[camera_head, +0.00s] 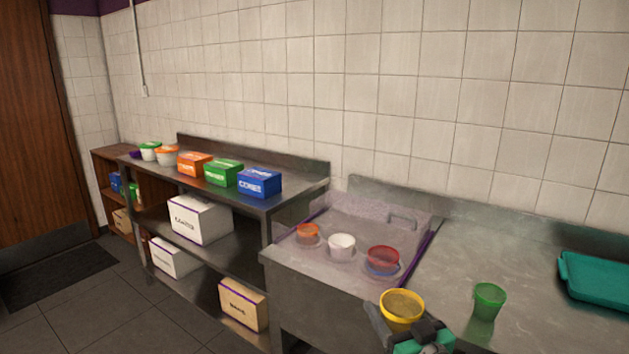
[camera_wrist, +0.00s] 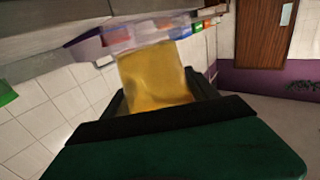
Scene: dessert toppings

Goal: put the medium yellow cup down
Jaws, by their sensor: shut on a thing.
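The yellow cup (camera_head: 402,312) is held by my gripper (camera_head: 392,325) at the front of the metal counter, its open top facing up. The fingers are on either side of it. In the wrist view the yellow cup (camera_wrist: 155,78) fills the space between the fingers of my gripper (camera_wrist: 160,100), and the picture is turned over. I cannot tell whether the cup's base touches the counter.
A clear-lidded case (camera_head: 425,240) on the counter holds orange (camera_head: 308,234), white (camera_head: 342,246) and red (camera_head: 383,259) cups. A green cup (camera_head: 489,301) stands right of my gripper, with a teal tray (camera_head: 597,280) beyond. The counter between (camera_head: 460,260) is bare.

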